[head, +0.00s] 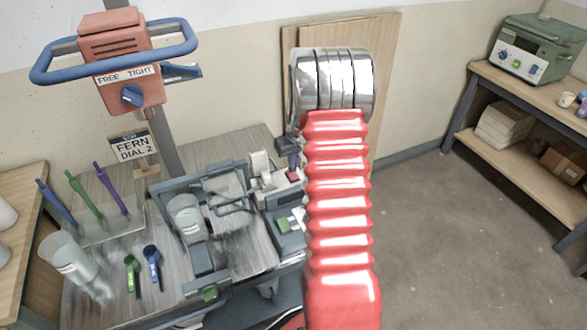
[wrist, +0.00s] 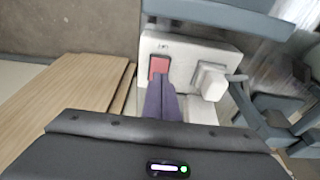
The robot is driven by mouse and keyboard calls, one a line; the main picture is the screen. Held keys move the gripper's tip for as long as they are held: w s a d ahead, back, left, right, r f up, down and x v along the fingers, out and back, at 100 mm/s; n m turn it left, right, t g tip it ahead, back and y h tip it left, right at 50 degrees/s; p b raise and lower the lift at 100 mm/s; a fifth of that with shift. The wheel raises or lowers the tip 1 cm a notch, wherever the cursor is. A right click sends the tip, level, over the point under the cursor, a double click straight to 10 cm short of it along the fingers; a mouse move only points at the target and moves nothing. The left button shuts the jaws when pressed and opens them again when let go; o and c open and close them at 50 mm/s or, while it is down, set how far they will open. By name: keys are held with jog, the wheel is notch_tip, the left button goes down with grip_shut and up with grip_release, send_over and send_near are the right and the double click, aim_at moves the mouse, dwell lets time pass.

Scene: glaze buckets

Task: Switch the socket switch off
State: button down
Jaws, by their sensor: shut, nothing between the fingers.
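A pale socket box (wrist: 208,50) fills the upper middle of the wrist view. Its red rocker switch (wrist: 159,66) is at the left of its face, beside a white plug (wrist: 212,81) with a dark cable. In the head view the red switch (head: 293,177) shows small at the back of the bench, just left of my red arm. My gripper (wrist: 158,84) is shut and empty, its purple fingers together. Its tips overlap the lower part of the switch in the wrist view; I cannot tell whether they touch it. Which way the rocker is tipped is unclear.
A grey clamp frame with a clear bucket (head: 187,218) stands left of the socket. A sign reading "FERN DIAL 2" (head: 132,148) stands behind. Wooden boards (head: 385,80) lean on the wall. The floor at right is clear, before a shelf with a green machine (head: 530,50).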

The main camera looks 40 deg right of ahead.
jog(key=s+a+r, duration=0.1)
jog(key=s+r, duration=0.4)
jog(key=r, duration=0.5)
jog(key=shift+s+a+r, duration=0.2)
jog(key=shift+s+a, duration=0.05)
dwell(0.4)
jog(key=s, duration=0.1)
jog(key=s+a+f+m, duration=0.1)
jog(key=shift+s+a+f+g, duration=0.35)
jog(key=shift+s+a+g, duration=0.05)
jog(key=s+a+r+n+t, duration=0.1)
jog(key=s+a+r, duration=0.4)
jog(key=a, duration=0.5)
jog(key=s+a+r+n+t, duration=0.1)
jog(key=s+a+r, duration=0.5)
jog(key=a, duration=0.5)
jog(key=s+a+r+n+t, duration=0.2)
jog(key=s+a+r, duration=0.3)
jog(key=a, duration=0.6)
jog(key=shift+s+a+r+y, duration=0.15)
jog(key=shift+a+r+y, duration=0.15)
jog(key=shift+r, duration=0.2)
